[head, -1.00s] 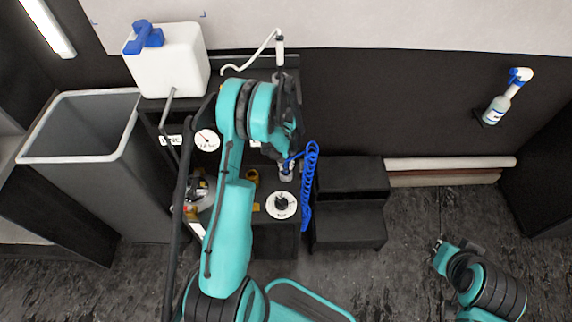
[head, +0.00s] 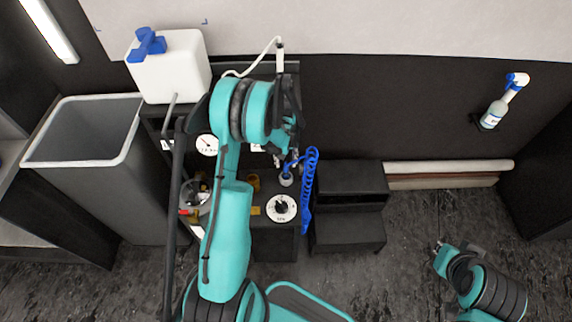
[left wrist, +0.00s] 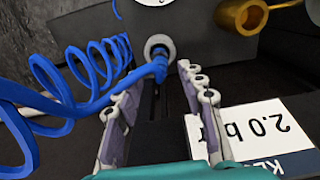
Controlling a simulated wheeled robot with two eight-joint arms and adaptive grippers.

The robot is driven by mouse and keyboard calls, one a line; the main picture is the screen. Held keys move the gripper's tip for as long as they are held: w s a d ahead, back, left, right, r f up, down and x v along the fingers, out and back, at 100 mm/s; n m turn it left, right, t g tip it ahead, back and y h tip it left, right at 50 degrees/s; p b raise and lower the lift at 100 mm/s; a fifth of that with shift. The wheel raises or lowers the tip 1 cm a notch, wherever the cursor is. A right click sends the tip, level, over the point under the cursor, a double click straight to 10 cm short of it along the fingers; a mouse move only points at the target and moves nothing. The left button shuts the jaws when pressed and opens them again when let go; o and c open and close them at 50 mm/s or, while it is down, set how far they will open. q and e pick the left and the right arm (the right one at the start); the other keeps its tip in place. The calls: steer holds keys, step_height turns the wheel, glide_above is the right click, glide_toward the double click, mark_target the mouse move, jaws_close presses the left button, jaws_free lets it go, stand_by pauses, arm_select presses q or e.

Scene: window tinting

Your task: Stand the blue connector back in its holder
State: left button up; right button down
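The blue connector (left wrist: 156,68) shows in the left wrist view with its end at a grey ring-shaped holder (left wrist: 158,42). It looks seated in the ring, but how deep I cannot tell. In the head view the holder (head: 286,181) is a small grey cup with the blue connector at its top. My left gripper (left wrist: 157,80) is open, with a finger on each side of the connector and visible gaps between. My right gripper (head: 438,247) is low at the right in the head view, far from the holder; its fingers are too small to read.
A coiled blue hose (head: 309,190) hangs right of the holder. A white dial (head: 281,208) and a brass fitting (left wrist: 243,15) are close by. A white jug (head: 170,68) and a grey bin (head: 85,130) stand left. Black steps (head: 348,210) are to the right.

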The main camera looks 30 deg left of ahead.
arm_select(q)
step_height(320, 180, up, 7)
steer(key=shift+r+p, duration=0.2)
steer(key=shift+p, duration=0.8)
steer(key=s+d+r+m+t, duration=0.2)
steer(key=d+r, duration=0.2)
steer(key=r, duration=0.5)
steer(key=s+d+r+m+t, duration=0.2)
steer(key=s+d+r, duration=0.3)
steer(key=s, duration=0.3)
steer(key=s+d+r+m+t, duration=0.2)
steer(key=s+d+r, duration=0.4)
steer(key=s, duration=0.3)
steer(key=shift+d+r+t, duration=0.15)
steer(key=shift+d+t, duration=0.1)
steer(key=shift+t, duration=0.35)
